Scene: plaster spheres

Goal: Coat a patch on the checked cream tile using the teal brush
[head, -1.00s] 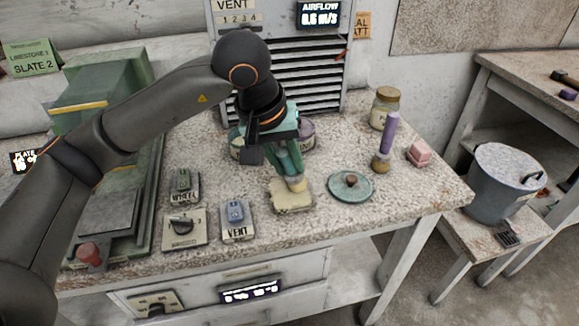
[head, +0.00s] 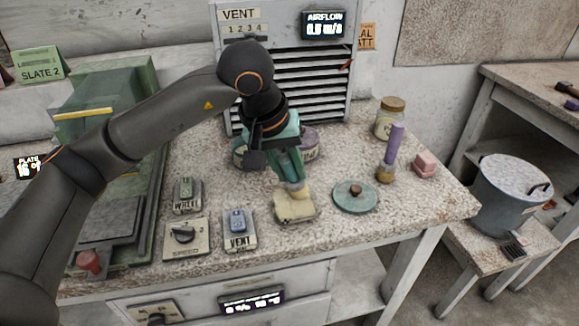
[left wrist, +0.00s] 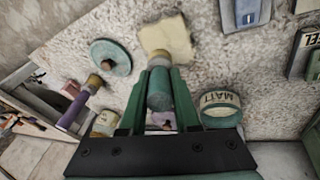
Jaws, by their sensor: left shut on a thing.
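My left gripper (head: 280,158) is shut on the teal brush (head: 289,170) and holds it bristles down over the cream tile (head: 295,209). The brush's pale bristle end reaches the tile's upper part in the head view and appears to touch it. The left wrist view shows the teal handle (left wrist: 159,90) between the green fingers, with the bristle end against the cream tile (left wrist: 165,38). The tile lies flat on the speckled bench (head: 335,228). Any check marking or coated patch is too small to make out. My right gripper is in neither view.
A teal lid (head: 355,197) lies right of the tile. A purple-handled brush (head: 394,145), a pink block (head: 425,164) and a jar (head: 390,118) stand beyond it. A MATT pot (left wrist: 220,107) stands behind my gripper.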

